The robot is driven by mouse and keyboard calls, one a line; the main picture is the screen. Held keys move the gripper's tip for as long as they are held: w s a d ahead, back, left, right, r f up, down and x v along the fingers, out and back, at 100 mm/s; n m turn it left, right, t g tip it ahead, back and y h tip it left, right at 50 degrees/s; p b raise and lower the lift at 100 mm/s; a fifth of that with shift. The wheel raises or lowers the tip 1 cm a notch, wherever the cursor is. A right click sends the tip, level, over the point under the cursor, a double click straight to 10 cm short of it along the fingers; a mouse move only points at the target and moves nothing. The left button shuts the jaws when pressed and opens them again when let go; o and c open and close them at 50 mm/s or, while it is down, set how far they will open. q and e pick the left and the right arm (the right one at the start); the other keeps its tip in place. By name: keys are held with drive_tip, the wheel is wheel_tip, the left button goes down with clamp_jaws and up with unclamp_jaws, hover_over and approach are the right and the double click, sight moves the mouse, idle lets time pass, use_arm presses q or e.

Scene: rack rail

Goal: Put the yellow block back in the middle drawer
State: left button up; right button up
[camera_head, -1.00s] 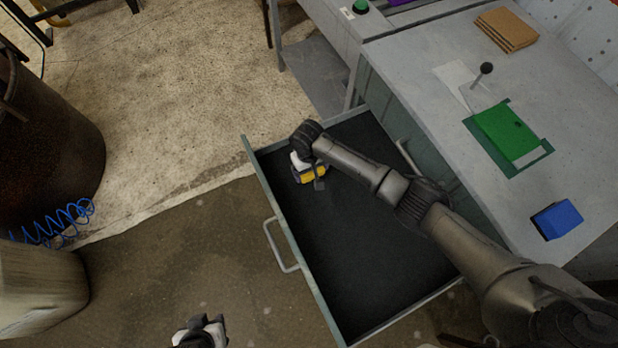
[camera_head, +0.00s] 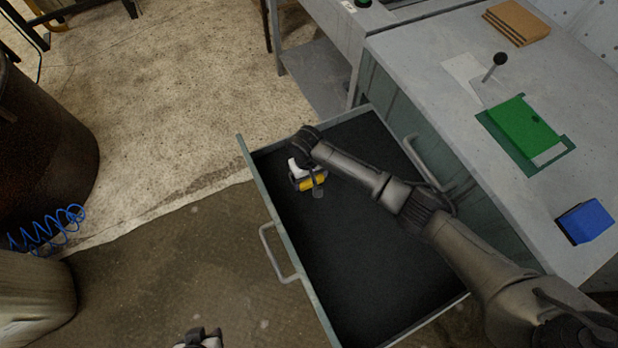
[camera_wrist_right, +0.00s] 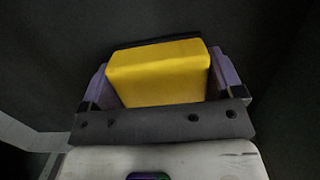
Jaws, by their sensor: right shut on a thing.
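The yellow block (camera_head: 311,184) is between the fingers of my right gripper (camera_head: 309,186), which is shut on it. It is over the far-left part of the open drawer (camera_head: 375,262); I cannot tell whether it touches the drawer floor. In the right wrist view the yellow block (camera_wrist_right: 158,76) sits between the two purple-grey fingers against a dark background. My left gripper (camera_head: 200,340) shows only in part at the bottom edge of the head view, away from the drawer, and its fingers are not clear.
The drawer is pulled out, with a handle (camera_head: 274,252) on its front, and its floor looks otherwise empty. On the bench top are a blue block (camera_head: 586,222), a green box (camera_head: 523,125), brown boards (camera_head: 516,22) and a black-knobbed lever (camera_head: 498,60). A rusty drum (camera_head: 45,145) stands left.

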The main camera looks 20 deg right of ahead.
drive_tip(key=o, duration=0.6)
drive_tip(key=shift+f, duration=0.1)
drive_tip(key=shift+r, duration=0.2)
drive_tip(key=r+p, duration=0.1)
drive_tip(key=r, duration=0.2)
drive_tip(key=w+r+p, duration=0.1)
drive_tip(key=r+p, duration=0.1)
drive_tip(key=r, duration=0.2)
drive_tip(key=r+p, duration=0.1)
drive_tip(key=r, duration=0.2)
drive_tip(key=shift+w+a+r, duration=0.1)
drive_tip(key=shift+w+r, duration=0.1)
drive_tip(key=shift+r, duration=0.05)
drive_tip(key=shift+w+r+p, duration=0.1)
drive_tip(key=shift+r+p, duration=0.35)
drive_tip(key=shift+r, duration=0.25)
